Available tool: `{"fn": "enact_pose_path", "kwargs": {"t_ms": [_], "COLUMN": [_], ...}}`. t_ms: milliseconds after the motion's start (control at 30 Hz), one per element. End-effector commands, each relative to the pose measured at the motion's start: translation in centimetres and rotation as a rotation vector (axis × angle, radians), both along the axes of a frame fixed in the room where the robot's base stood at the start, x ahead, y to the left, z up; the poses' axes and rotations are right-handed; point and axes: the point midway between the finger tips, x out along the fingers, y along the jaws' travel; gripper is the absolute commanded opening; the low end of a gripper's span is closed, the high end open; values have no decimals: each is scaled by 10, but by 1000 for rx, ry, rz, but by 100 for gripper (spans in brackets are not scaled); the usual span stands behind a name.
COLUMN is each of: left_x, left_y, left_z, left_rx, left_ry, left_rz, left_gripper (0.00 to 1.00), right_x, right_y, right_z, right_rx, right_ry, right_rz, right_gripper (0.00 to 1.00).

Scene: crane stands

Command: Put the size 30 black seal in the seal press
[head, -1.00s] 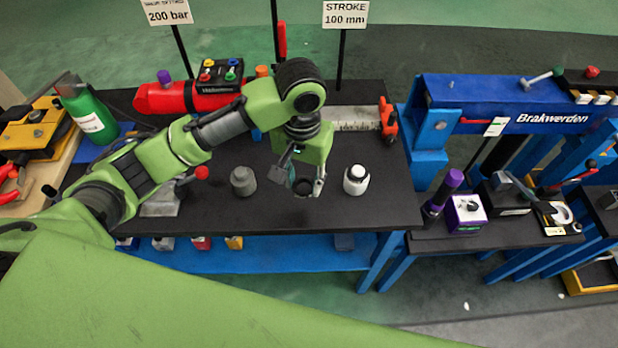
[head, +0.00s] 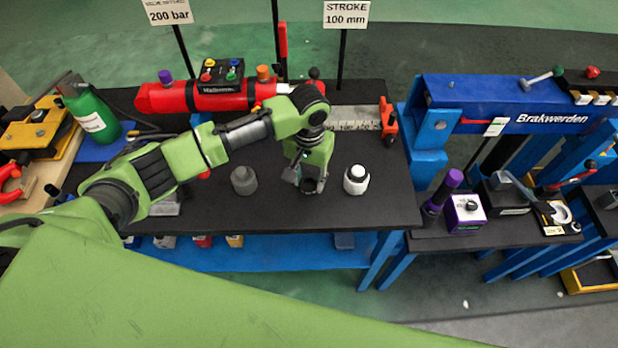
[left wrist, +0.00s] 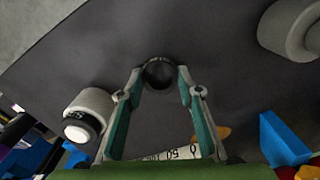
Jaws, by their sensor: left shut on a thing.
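A small round black seal (left wrist: 159,73) shows between the fingertips of my left gripper (left wrist: 157,77) in the left wrist view. The fingers touch its two sides. In the head view my left gripper (head: 307,182) points down, low over the black table, with the dark seal (head: 309,187) at its tips. I cannot tell whether the seal still touches the table, and no size mark is readable. My right gripper is not in view.
A grey cylinder (head: 243,180) stands left of the gripper, and a white-topped cylinder (head: 356,180) stands close on its right. A red cylinder (head: 215,96) and a ruler (head: 356,119) lie behind. A blue Brakwerden frame (head: 500,105) rises at the right. The black table's front (head: 380,212) is clear.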

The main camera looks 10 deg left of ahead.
Motion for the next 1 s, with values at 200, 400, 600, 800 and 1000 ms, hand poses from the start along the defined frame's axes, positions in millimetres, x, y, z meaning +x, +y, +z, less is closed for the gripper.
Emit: {"fn": "enact_pose_path", "kwargs": {"t_ms": [200, 400, 600, 800, 1000], "left_x": [0, 0, 0, 1, 1], "left_y": [0, 0, 0, -1, -1], "left_z": [-3, -3, -2, 19, 62], "left_rx": [-1, 0, 0, -3, -3], "left_ry": [1, 1, 0, -2, -4], "left_rz": [0, 0, 0, -1, -1], "left_gripper": [35, 50, 50, 50, 50], "right_x": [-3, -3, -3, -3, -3], "right_y": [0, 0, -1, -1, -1], "right_z": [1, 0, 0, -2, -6], "right_rx": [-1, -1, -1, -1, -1], "right_ry": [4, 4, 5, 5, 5], "right_rz": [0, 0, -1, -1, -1], "right_gripper": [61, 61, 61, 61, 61]}}
